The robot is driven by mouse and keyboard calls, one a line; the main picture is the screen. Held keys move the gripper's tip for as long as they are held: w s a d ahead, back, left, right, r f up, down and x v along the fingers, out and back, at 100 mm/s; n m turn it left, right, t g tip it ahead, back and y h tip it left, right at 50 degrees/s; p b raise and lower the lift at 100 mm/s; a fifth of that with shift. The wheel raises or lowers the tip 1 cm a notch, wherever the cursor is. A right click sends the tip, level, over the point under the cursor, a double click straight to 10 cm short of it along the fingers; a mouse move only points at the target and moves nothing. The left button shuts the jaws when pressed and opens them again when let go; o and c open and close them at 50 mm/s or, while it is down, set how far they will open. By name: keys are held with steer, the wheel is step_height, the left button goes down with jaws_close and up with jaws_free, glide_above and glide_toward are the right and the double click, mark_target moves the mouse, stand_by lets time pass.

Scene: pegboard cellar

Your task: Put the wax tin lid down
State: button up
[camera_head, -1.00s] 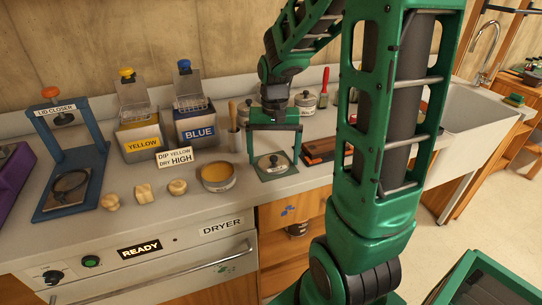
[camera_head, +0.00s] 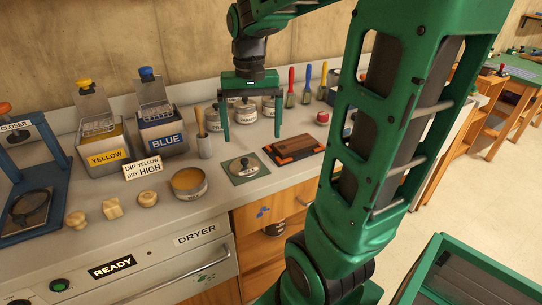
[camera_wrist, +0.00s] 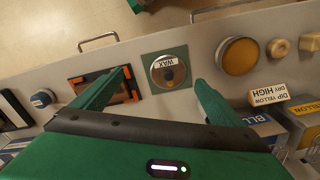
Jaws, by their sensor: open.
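The wax tin lid (camera_head: 243,166), a round metal disc with a dark knob, lies flat on a green square mat (camera_head: 249,179) on the counter. In the wrist view the lid (camera_wrist: 168,72) shows a WAX label and sits on the same green mat (camera_wrist: 146,52). My gripper (camera_head: 251,140) is open and empty, raised above and behind the lid, clear of it. In the wrist view its two fingers (camera_wrist: 163,84) are spread wide on either side of the lid's image. The open wax tin (camera_head: 188,184), with yellowish contents, stands left of the mat.
An orange-and-dark tray (camera_head: 296,148) lies right of the mat. Labelled yellow (camera_head: 105,158) and blue (camera_head: 167,144) containers stand at the back left, beside a brush pot (camera_head: 205,147). Lidded tins (camera_head: 244,112) stand behind my gripper. Wooden knobs (camera_head: 112,208) sit near the front edge.

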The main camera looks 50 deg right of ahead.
steer(key=s+f, duration=0.3)
steer(key=s, duration=0.5)
steer(key=s+a+f+n, duration=0.1)
steer(key=s+f, duration=0.2)
steer(key=s, duration=0.6)
